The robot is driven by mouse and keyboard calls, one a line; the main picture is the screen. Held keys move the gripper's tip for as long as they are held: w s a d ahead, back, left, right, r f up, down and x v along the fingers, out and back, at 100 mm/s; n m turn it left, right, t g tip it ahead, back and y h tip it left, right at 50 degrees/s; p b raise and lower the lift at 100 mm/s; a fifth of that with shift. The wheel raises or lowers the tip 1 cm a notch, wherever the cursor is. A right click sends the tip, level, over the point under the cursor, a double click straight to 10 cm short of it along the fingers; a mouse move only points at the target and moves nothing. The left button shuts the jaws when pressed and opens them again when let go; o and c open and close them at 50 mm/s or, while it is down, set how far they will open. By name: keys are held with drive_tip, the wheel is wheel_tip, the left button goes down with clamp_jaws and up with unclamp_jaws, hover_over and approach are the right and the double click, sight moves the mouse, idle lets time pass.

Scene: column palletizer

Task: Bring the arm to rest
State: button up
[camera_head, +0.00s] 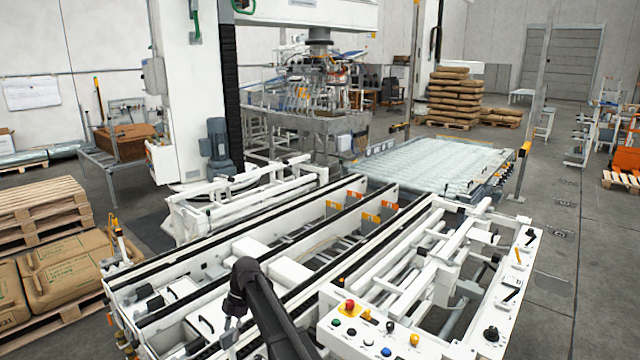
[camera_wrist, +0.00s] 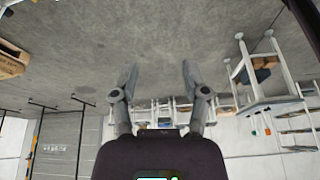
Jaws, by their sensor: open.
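My gripper (camera_wrist: 159,76) shows in the wrist view with its two grey fingers spread apart and nothing between them. Bare grey floor lies behind the fingertips, and the view appears upside down, with floor above and wall below. In the head view my dark arm (camera_head: 268,315) rises from the bottom edge, in front of the white conveyor frame (camera_head: 330,285). I cannot tell whether the arm touches the frame.
A control panel (camera_head: 365,335) with coloured buttons is close right of my arm. A roller bed (camera_head: 430,165) lies farther back. Sacks on a pallet (camera_head: 65,268) and stacked pallets (camera_head: 40,208) stand at left. Open floor (camera_head: 560,250) lies at right. A white rack (camera_wrist: 262,85) shows in the wrist view.

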drive_tip(key=s+d+f+m+t+h+b, duration=0.1)
drive_tip(key=s+d+f+m+b, duration=0.5)
drive_tip(key=d+f+m+b, duration=0.6)
drive_tip(key=s+d+f+m+t+h+b, duration=0.1)
drive_tip(key=s+d+f+m+b, duration=0.5)
drive_tip(key=d+f+b, duration=0.75)
drive_tip(key=s+d+f+m+t+h+b, duration=0.1)
drive_tip(key=s+d+f+m+b, duration=0.65)
drive_tip(key=d, duration=0.85)
wheel_tip(320, 180, up, 30)
drive_tip(key=w+p, duration=0.2)
drive_tip(key=p, duration=2.9)
drive_tip(key=shift+d+f+m, duration=0.15)
drive_tip(key=shift+m, duration=0.3)
